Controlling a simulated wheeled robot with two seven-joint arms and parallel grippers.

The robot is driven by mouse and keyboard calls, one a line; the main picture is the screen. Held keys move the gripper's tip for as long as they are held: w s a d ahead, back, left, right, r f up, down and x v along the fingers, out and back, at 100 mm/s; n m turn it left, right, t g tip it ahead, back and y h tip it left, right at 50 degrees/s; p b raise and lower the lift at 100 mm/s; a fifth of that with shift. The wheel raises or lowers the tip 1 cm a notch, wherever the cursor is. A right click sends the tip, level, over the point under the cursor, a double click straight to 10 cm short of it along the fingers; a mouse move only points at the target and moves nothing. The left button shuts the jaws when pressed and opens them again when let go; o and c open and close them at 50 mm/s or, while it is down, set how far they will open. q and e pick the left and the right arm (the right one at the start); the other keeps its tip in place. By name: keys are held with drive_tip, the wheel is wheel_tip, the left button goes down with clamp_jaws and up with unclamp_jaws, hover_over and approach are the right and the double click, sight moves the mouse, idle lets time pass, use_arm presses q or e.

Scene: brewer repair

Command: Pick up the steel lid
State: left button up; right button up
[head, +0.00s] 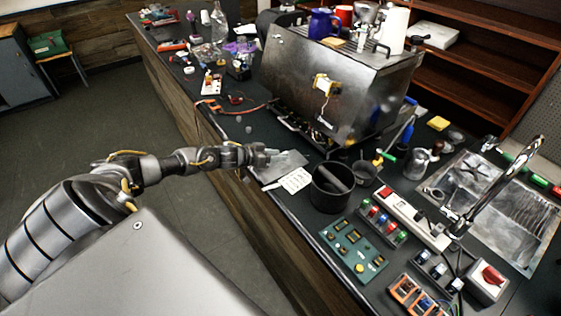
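A thin, flat grey metal sheet (285,162), which looks like the steel lid, lies on the dark counter in front of the brewer. My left gripper (268,157) is at the sheet's left end, near the counter's front edge. Its fingers are small and partly blend with the sheet, so I cannot tell whether they touch it or how far apart they are. The steel brewer (335,85) stands behind, with an opening and wires on its front. My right gripper is out of view.
A white label card (295,181) and a black cylindrical bin (330,190) sit close to the sheet's right. An orange cable (238,110) lies to the left. Switch panels (355,249), a power strip (413,217) and a sink (480,190) crowd the right side.

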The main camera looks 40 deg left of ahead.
use_arm(q)
drive_tip(key=shift+w+d+f, duration=0.2)
drive_tip(key=shift+w+d, duration=0.1)
drive_tip(key=shift+w, duration=0.25)
clamp_jaws()
